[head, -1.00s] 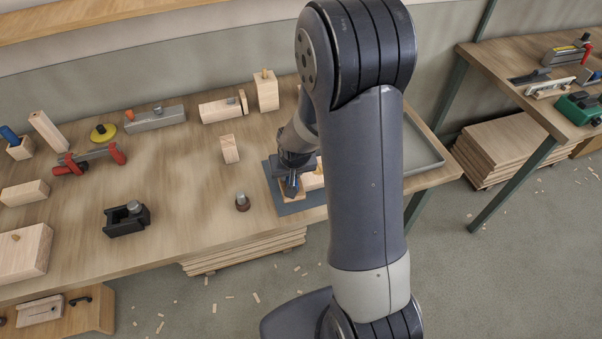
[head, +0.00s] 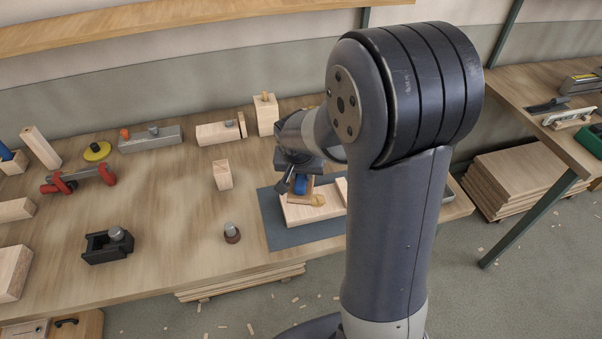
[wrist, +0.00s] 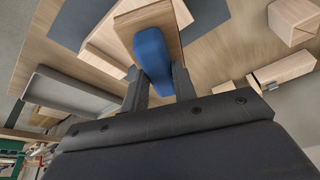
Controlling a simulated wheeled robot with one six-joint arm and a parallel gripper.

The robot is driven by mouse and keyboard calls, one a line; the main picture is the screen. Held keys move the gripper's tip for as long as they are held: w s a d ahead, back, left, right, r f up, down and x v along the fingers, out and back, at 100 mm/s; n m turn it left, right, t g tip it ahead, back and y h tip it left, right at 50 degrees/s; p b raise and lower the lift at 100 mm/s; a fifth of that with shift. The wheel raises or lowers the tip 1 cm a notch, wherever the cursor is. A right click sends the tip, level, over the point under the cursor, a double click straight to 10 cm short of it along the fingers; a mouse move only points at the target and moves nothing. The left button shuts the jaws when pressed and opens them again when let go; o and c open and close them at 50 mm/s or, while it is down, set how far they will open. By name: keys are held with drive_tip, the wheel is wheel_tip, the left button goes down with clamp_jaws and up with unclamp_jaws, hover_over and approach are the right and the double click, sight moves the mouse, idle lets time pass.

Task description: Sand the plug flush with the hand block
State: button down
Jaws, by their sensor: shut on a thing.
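My gripper (wrist: 158,75) is shut on the blue grip of the hand block (wrist: 152,48), whose brown wooden body (wrist: 158,20) lies beyond the grip. In the head view the hand block (head: 299,186) is over the left part of a pale board (head: 296,215). Whether it touches the board I cannot tell. A yellowish plug (head: 318,200) shows at the board's top, just right of the block. The board lies on a dark grey mat (head: 285,237); my arm hides its right part.
A dark-capped peg (head: 232,232) and a small wooden block (head: 222,175) stand left of the mat. A black fixture (head: 105,246), a red clamp (head: 78,178) and a grey metal block (head: 150,139) are farther left. An upright wooden block (head: 265,113) stands behind. Bare bench lies between them.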

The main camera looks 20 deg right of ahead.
drive_tip(key=shift+f, duration=0.1)
wheel_tip(320, 180, down, 6)
drive_tip(key=b, duration=0.5)
drive_tip(key=shift+b, duration=0.4)
drive_tip(key=shift+f, duration=0.1)
drive_tip(key=shift+f+b, duration=0.35)
drive_tip(key=shift+b, duration=0.3)
drive_tip(key=shift+d, duration=0.1)
drive_tip(key=shift+s+d+r+p, duration=0.1)
drive_tip(key=shift+d+r+p, duration=0.1)
drive_tip(key=shift+d, duration=1.25)
drive_tip(key=shift+d+r+p, duration=0.1)
drive_tip(key=shift+d+p, duration=0.1)
drive_tip(key=shift+d, duration=1.25)
